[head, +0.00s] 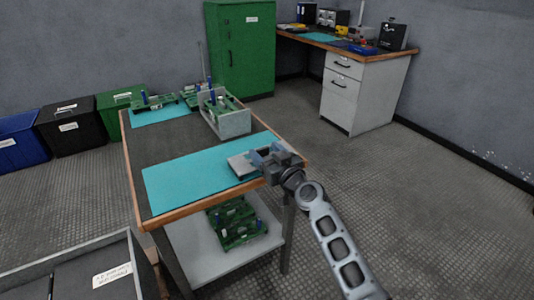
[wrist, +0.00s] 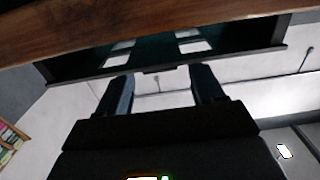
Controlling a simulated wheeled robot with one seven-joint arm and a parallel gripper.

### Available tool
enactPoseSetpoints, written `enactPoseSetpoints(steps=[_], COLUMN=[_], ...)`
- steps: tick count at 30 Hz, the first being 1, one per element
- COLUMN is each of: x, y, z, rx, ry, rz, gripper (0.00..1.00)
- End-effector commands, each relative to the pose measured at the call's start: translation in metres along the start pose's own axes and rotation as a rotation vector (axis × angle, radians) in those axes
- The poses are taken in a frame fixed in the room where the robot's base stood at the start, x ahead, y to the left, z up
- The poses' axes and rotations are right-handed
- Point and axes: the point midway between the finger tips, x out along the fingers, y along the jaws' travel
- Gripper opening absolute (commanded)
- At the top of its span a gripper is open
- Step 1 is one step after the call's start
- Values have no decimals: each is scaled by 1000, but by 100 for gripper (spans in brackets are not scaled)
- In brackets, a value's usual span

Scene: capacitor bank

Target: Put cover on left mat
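Two teal mats lie on the workbench: a near mat (head: 190,180) and a far mat (head: 158,115), which is further left. A flat grey piece, probably the cover (head: 241,163), lies at the right end of the near mat. My gripper (head: 266,157) is at its right side, by the bench edge; contact is unclear. In the wrist view my fingers (wrist: 160,85) are apart, with nothing clearly between them. A dark panel with pale rectangles (wrist: 150,70) lies beyond the fingertips; I cannot tell whether it is the cover.
A grey open box (head: 232,123) and green boards (head: 190,98) stand towards the bench's back. More green boards (head: 237,222) lie on the lower shelf. A grey bin (head: 70,265) is at front left. The bench's wooden edge (wrist: 120,25) crosses the wrist view. Floor at right is clear.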

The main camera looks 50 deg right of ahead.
Motion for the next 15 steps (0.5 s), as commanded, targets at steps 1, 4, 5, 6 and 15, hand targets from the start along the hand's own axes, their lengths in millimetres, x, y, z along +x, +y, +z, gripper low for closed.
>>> enactPoseSetpoints(steps=[1,4,5,6,15], x=[0,0,0,0,-25], y=[0,0,0,0,0], z=[0,0,0,1,2], rx=[0,0,0,0,0], ry=[0,-1,-1,-2,-2], rz=[0,0,0,0,0], gripper=[72,72,72,72,72])
